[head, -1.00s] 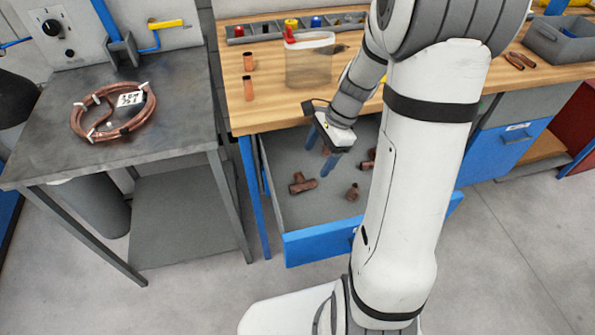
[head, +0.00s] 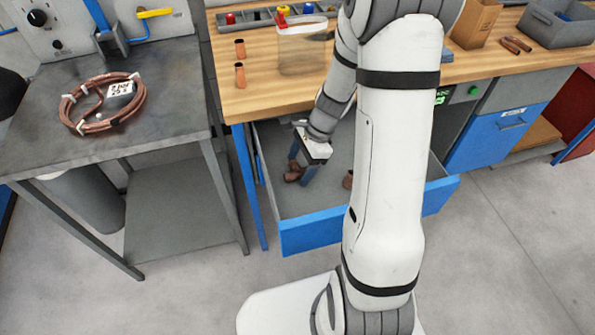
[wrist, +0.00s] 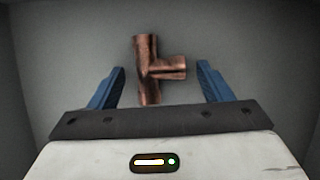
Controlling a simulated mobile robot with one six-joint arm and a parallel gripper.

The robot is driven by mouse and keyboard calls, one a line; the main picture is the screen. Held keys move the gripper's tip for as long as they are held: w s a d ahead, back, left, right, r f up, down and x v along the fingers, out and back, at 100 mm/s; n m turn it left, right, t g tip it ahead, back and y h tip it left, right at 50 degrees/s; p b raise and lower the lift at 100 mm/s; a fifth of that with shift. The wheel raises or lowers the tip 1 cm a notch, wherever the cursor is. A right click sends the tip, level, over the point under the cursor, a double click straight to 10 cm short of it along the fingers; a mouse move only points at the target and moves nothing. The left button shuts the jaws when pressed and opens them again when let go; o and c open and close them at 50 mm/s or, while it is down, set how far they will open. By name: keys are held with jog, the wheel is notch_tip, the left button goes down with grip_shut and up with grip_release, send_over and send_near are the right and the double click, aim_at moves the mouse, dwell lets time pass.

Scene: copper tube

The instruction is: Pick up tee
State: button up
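A copper tee (wrist: 149,70) lies on the grey drawer floor in the wrist view, its side branch pointing right. It also shows in the head view (head: 292,174), partly hidden by my gripper. My gripper (wrist: 160,72) is open, with one blue finger on each side of the tee and clear space between them and it. In the head view my gripper (head: 300,172) is down inside the open drawer, just above the tee. Whether the fingertips reach down to the tee's height is hard to tell.
The open drawer (head: 312,238) has a blue front and grey walls around my gripper. Another copper fitting (head: 348,180) lies to the right, partly behind my arm. The wooden bench top (head: 262,98) overhangs the drawer's back. A metal table (head: 165,125) with coiled tube stands left.

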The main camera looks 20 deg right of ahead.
jog(key=c, duration=1)
